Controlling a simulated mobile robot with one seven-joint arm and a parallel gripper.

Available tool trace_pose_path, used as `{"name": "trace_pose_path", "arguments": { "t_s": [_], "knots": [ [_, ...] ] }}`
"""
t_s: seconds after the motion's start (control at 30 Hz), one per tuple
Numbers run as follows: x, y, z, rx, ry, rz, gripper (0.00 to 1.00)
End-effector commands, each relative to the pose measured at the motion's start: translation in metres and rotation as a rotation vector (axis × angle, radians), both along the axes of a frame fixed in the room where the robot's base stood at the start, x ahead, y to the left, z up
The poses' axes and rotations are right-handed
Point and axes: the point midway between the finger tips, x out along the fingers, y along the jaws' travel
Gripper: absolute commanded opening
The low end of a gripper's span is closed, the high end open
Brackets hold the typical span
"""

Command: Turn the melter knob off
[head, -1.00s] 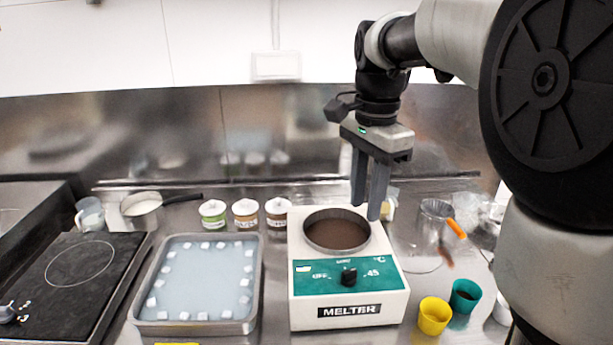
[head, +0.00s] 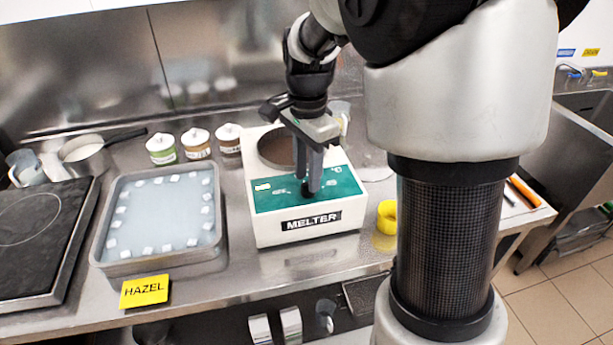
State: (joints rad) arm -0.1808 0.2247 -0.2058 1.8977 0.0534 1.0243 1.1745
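The melter (head: 297,228) is a white box with a green front panel (head: 272,203) and a round brown-filled pot (head: 275,148) on top. Its black knob (head: 307,190) is on the green panel, mostly hidden behind my fingers. My gripper (head: 309,185) points down right at the knob, with its two fingers close together in this view. I cannot tell whether the fingers touch the knob or how wide they are apart. The knob's setting is hidden.
A metal tray (head: 100,236) of pale liquid with white cubes stands left of the melter. A yellow HAZEL card (head: 144,291) lies in front. Several lidded jars (head: 196,144) stand behind. A yellow cup (head: 386,217) is close on the melter's right, by my arm.

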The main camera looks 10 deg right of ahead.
Motion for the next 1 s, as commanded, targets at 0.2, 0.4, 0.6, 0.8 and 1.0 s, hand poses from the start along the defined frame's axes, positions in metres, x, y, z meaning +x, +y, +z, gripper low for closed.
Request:
{"name": "trace_pose_path", "arguments": {
  "t_s": [0.2, 0.4, 0.6, 0.8, 1.0],
  "knots": [
    [-0.0003, -0.0001, -0.0127, 0.000, 0.000, 0.000, 0.30],
    [-0.0002, 0.0000, -0.0130, 0.000, 0.000, 0.000, 0.30],
    [-0.0002, 0.0000, -0.0129, 0.000, 0.000, 0.001, 0.03],
    [-0.0002, 0.0000, -0.0127, 0.000, 0.000, 0.003, 0.00],
    [-0.0004, 0.0002, -0.0123, 0.000, 0.000, 0.039, 0.00]
  ]
}}
